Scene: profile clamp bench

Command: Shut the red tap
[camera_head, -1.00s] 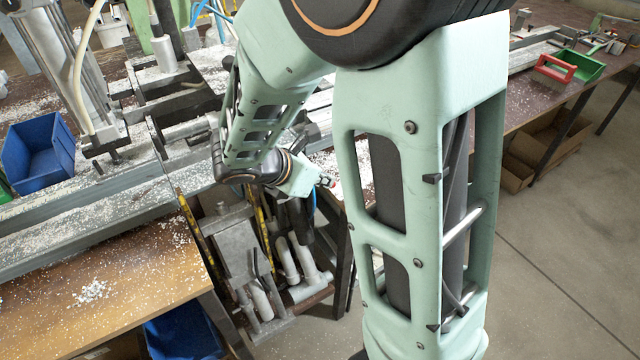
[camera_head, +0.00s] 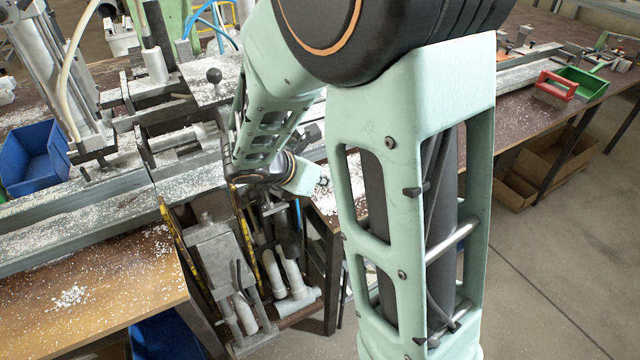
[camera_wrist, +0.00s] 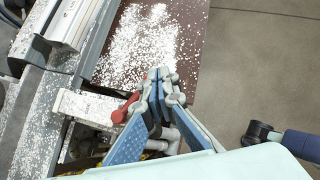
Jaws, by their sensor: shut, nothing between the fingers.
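The red tap's handle (camera_wrist: 126,107) shows in the wrist view as a small red lever just left of my gripper's fingers. Beside and below it there is pale grey pipework, partly hidden by the fingers. My gripper (camera_wrist: 164,76) is shut and empty, its blue-padded fingers meeting at the tips. The tips appear close to the red handle, but I cannot tell whether they touch it. In the head view my gripper hangs below the wrist in front of the bench edge, mostly dark and hard to make out. No red handle can be made out there.
The bench top (camera_head: 90,290) is strewn with white chips. A blue bin (camera_head: 35,155) stands at left. White pipes (camera_head: 290,275) and a grey metal unit (camera_head: 215,255) sit below the bench edge.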

